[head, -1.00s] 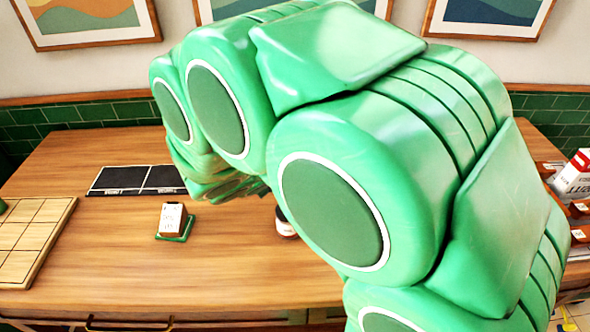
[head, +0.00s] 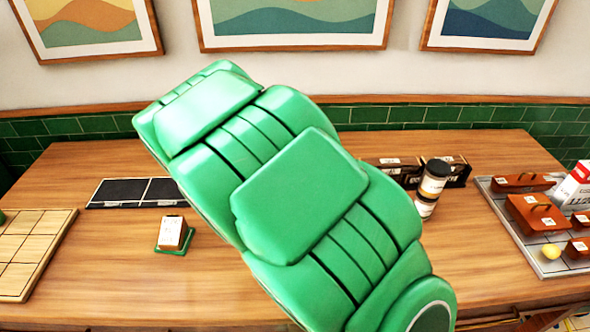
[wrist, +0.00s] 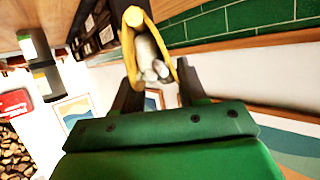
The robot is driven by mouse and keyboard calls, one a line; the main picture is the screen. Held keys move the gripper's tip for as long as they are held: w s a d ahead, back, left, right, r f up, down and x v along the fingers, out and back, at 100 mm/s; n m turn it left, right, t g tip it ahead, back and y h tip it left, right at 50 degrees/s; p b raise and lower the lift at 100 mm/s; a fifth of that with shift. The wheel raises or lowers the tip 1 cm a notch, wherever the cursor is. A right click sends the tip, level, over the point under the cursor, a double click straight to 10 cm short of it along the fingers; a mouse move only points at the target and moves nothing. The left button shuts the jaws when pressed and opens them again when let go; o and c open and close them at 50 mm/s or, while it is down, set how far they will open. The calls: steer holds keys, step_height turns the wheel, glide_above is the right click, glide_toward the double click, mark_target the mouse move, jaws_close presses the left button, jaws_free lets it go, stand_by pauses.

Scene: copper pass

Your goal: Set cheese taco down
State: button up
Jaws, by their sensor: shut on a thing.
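The cheese taco (wrist: 150,48), a yellow folded shell with pale, whitish filling, is between the fingers of my gripper (wrist: 158,88) in the wrist view. The gripper is shut on it, and the wrist view is strongly tilted. In the head view my green arm fills the middle and hides both the gripper and the taco, so their height over the wooden counter (head: 100,270) cannot be told.
A black two-panel mat (head: 115,203), a white-labelled block (head: 172,232) on a green base and a gridded wooden board (head: 30,238) are left. A dark-lidded jar (head: 433,180), black boxes (head: 457,170) and a grey tray (head: 508,229) with brown boxes are right.

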steer(key=shift+w+a+f, duration=0.15)
steer(key=shift+w+f, duration=0.8)
steer(key=shift+f, duration=0.2)
steer(key=shift+w+a+f, duration=0.15)
steer(key=shift+w+f, duration=0.75)
steer(key=shift+f, duration=0.2)
steer(key=shift+w+f, duration=0.1)
steer(key=shift+f, duration=1.55)
steer(key=shift+f, duration=0.15)
steer(key=o, duration=1.1)
steer(key=shift+a+r, duration=0.1)
steer(key=shift+r, duration=0.1)
steer(key=shift+v, duration=5.95)
